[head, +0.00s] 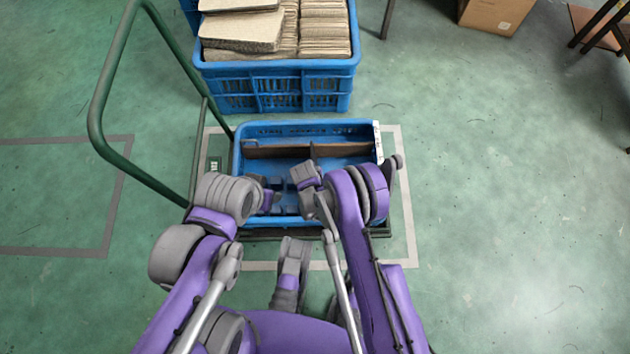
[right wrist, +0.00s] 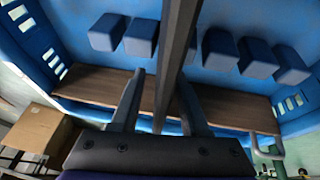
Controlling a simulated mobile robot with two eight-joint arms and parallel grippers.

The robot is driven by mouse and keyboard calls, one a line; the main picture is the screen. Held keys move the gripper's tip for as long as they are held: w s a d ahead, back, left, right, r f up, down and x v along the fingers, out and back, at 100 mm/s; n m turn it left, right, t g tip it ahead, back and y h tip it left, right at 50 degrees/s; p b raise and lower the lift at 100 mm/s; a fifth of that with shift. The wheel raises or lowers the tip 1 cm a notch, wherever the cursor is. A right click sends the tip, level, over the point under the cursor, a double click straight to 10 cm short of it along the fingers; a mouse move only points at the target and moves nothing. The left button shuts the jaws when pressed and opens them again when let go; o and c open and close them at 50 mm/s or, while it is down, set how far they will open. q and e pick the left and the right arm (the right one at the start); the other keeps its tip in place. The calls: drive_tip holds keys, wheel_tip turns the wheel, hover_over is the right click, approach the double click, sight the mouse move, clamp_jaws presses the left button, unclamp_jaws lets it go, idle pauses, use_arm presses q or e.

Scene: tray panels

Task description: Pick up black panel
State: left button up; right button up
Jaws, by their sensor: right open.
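In the right wrist view a thin dark panel (right wrist: 177,48), seen nearly edge-on, runs from the top edge down between the two fingers of my open right gripper (right wrist: 160,88). I see a gap on both sides of it. In the head view my right gripper (head: 306,176) is low over the blue crate (head: 350,128); its fingertips are hard to make out. My left gripper (head: 268,196) is beside it at the crate's left part; its jaws are too small and covered to read. The dark panel is not clear in the head view.
A brown panel (head: 345,149) spans the crate crosswise; it also shows in the right wrist view (right wrist: 235,107). Blue blocks (right wrist: 220,50) line the crate. A fuller blue crate (head: 280,85) with stacked boards stands behind. A green cart handle (head: 95,110) rises at left.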

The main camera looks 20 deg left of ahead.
clamp_jaws()
idle(1.4)
